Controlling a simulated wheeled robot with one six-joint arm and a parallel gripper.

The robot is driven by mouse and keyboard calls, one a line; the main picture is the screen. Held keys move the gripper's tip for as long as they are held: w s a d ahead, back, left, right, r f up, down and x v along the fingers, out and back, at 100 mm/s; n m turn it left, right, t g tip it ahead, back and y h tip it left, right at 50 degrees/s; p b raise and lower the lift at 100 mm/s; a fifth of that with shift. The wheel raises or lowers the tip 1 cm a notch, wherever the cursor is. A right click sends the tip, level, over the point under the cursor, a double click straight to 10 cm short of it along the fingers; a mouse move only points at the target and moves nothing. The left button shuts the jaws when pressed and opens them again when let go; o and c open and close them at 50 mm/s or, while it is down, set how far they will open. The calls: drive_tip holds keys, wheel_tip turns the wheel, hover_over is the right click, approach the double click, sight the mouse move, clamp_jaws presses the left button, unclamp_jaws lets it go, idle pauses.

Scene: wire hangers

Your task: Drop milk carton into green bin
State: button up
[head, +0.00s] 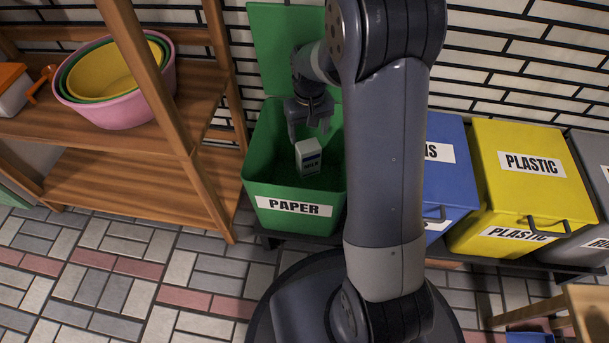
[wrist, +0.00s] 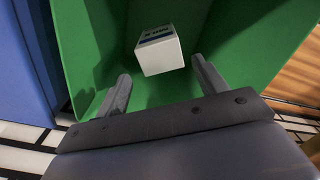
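The white milk carton (head: 309,158) with a blue label is inside the open green bin (head: 265,180) marked PAPER, slightly tilted. My gripper (head: 309,128) is over the bin's opening with its fingers spread, and the carton is below the fingertips. In the wrist view, the carton (wrist: 158,50) shows beyond the two open fingers of my gripper (wrist: 160,72), apart from both. Whether the carton rests on the bin floor or is still in the air, I cannot tell. The green bin's inner walls (wrist: 240,40) surround it.
The bin's green lid (head: 280,45) stands raised against the brick wall. A blue bin (head: 447,185) and a closed yellow bin (head: 530,185) stand to the right. A wooden shelf (head: 110,190) with nested bowls (head: 120,85) is at left.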

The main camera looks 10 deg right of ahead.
drive_tip(key=shift+o, duration=1.3)
wheel_tip(320, 180, up, 11)
drive_tip(key=p, duration=0.4)
drive_tip(key=shift+f, duration=0.15)
wheel_tip(320, 180, down, 11)
drive_tip(key=b, duration=0.4)
drive_tip(key=shift+f, duration=0.1)
wheel_tip(320, 180, up, 4)
drive_tip(key=p, duration=0.3)
drive_tip(key=shift+r+p, duration=0.95)
drive_tip(key=shift+r, duration=0.1)
drive_tip(key=shift+f, duration=0.15)
